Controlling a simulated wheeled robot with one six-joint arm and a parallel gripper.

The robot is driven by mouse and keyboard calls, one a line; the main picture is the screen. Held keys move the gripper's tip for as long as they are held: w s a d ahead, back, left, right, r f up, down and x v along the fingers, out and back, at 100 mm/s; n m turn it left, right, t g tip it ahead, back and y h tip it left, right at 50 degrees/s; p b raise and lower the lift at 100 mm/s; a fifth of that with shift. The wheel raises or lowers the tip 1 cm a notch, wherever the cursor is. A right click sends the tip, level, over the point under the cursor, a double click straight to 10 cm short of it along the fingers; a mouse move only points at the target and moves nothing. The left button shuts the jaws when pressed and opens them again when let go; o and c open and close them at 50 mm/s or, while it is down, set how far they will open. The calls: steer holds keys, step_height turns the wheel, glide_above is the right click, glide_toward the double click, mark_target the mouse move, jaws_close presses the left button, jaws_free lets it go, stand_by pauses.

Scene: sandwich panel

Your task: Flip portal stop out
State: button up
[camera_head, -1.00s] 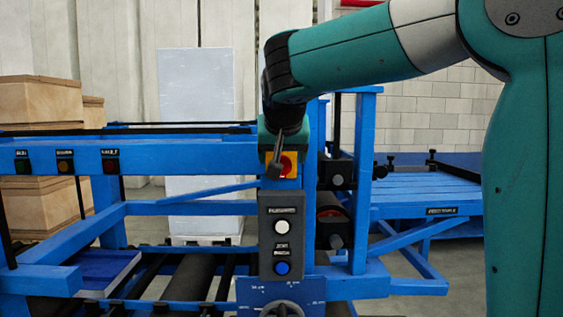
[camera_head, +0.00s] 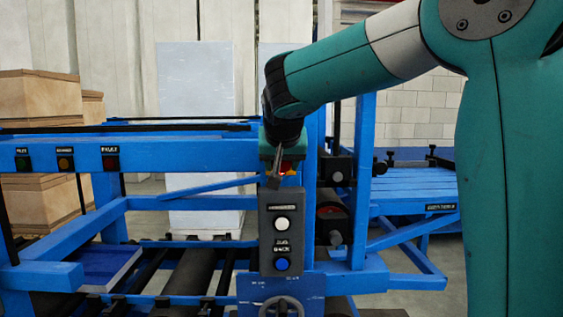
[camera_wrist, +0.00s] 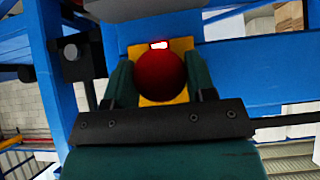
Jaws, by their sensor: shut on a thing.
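A red round knob (camera_wrist: 160,76) sits on a yellow plate (camera_wrist: 180,48) on a blue post, filling the middle of the wrist view. My gripper (camera_wrist: 161,82) has one teal finger on each side of the knob and is shut on it. In the head view the knob (camera_head: 286,167) and yellow plate (camera_head: 293,173) are mostly hidden behind my gripper (camera_head: 275,177). I cannot tell from these views whether the knob is pushed in or out.
A grey control box (camera_head: 265,232) with a white button (camera_head: 282,224) and a blue button (camera_head: 282,264) hangs just below. A handwheel (camera_head: 281,307) is lower. Blue frame beams (camera_head: 190,155) run left. A blue slatted table (camera_head: 410,188) stands right.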

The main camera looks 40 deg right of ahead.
steer(key=shift+s+a+f+b, duration=0.15)
steer(key=shift+s+a+b, duration=0.1)
steer(key=shift+b, duration=0.1)
steer(key=shift+s+a, duration=0.25)
steer(key=shift+s, duration=0.1)
steer(key=o, duration=1.2)
steer(key=shift+o, duration=0.2)
steer(key=shift+s+r, duration=0.1)
steer(key=shift+r, duration=0.15)
steer(key=v, duration=1.7)
steer(key=shift+a+f, duration=0.1)
steer(key=shift+a, duration=0.05)
